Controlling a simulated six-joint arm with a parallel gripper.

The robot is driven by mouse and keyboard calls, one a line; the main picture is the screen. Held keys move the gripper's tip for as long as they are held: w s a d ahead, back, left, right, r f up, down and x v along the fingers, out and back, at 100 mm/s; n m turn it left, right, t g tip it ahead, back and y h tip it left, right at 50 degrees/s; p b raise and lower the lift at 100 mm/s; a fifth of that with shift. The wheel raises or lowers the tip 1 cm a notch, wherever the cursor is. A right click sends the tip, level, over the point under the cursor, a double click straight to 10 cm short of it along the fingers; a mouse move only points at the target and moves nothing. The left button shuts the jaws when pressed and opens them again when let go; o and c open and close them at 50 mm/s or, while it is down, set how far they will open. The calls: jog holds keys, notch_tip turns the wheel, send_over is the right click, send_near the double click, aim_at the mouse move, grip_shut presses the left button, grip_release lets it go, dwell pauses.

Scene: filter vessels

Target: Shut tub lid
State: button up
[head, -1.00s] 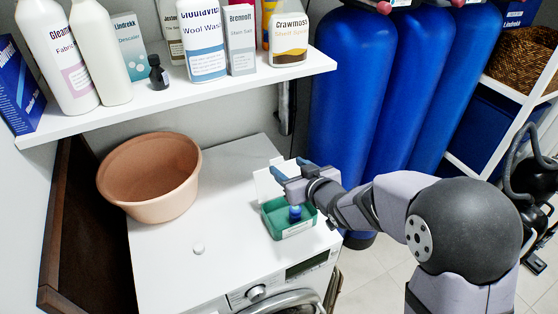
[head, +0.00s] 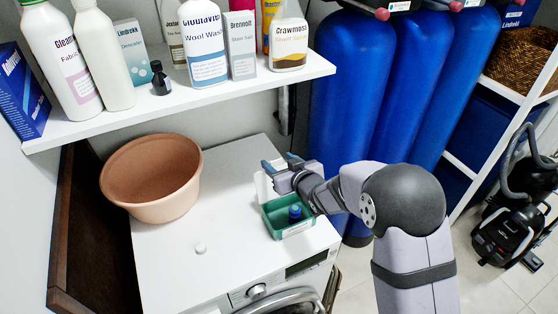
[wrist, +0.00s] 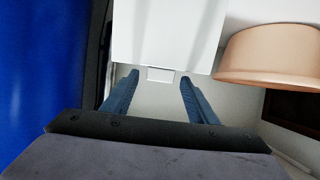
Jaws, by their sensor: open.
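The green tub (head: 290,233) stands on the white machine top with its white lid (head: 264,187) raised open, roughly upright at the tub's back left. A small blue-topped item (head: 295,212) sits inside the tub. My gripper (head: 278,162) is open, above the tub and close to the lid's upper edge. In the wrist view a white panel (wrist: 165,35), which looks like the lid, carries a small tab (wrist: 160,74) that appears between my two blue fingertips. I cannot tell whether they touch. My gripper partly hides the lid in the head view.
A pink basin (head: 150,178) stands at the left of the machine top (head: 225,255). A small white round object (head: 200,248) lies in front of it. A shelf of bottles (head: 180,100) hangs above, and blue tanks (head: 350,110) stand behind at the right.

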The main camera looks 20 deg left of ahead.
jog(key=shift+a, duration=0.1)
jog(key=shift+c, duration=0.3)
grip_shut()
jog(key=shift+f, duration=0.1)
